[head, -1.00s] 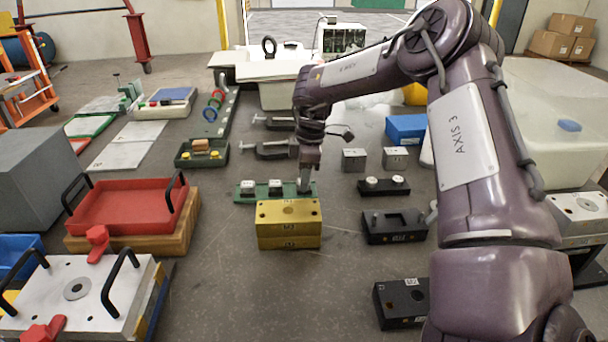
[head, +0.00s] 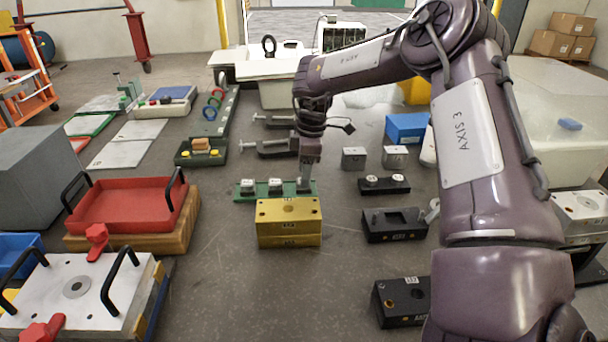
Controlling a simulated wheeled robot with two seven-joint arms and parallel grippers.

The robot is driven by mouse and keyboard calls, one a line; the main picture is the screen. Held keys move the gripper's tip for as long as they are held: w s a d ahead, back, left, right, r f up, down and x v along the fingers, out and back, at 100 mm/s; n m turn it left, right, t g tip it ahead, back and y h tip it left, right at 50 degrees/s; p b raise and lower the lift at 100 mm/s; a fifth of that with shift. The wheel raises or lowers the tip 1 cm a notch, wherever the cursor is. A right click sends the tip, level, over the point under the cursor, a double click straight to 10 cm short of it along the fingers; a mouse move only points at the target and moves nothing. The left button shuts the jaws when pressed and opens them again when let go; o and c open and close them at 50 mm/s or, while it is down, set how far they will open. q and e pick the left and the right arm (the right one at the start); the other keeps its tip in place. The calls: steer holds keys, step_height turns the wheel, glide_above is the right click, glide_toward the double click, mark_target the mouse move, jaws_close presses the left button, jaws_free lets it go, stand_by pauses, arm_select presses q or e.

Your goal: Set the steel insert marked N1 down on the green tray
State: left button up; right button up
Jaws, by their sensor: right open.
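The green tray (head: 262,197) lies on the floor behind a gold mould block. Two small light steel inserts, one on the left (head: 248,186) and one in the middle (head: 275,186), sit upright on it. Their marks are too small to read, so I cannot tell which is N1. My right gripper (head: 304,186) is open and points down at the tray's right end. Whether an insert stands between or under its fingers is hidden. My left gripper is not in view.
The gold block (head: 289,222) stands close in front of the tray. Dark clamps (head: 275,147) lie behind it. To the right are two grey steel blocks (head: 354,158) and black mould bases (head: 394,224). A red tray (head: 130,208) stands at the left. The floor front centre is clear.

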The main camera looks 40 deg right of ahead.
step_height(320, 180, up, 11)
steer(key=d, duration=0.1)
steer(key=shift+s+f, duration=0.2)
steer(key=shift+s, duration=0.25)
steer(key=shift+f, duration=0.1)
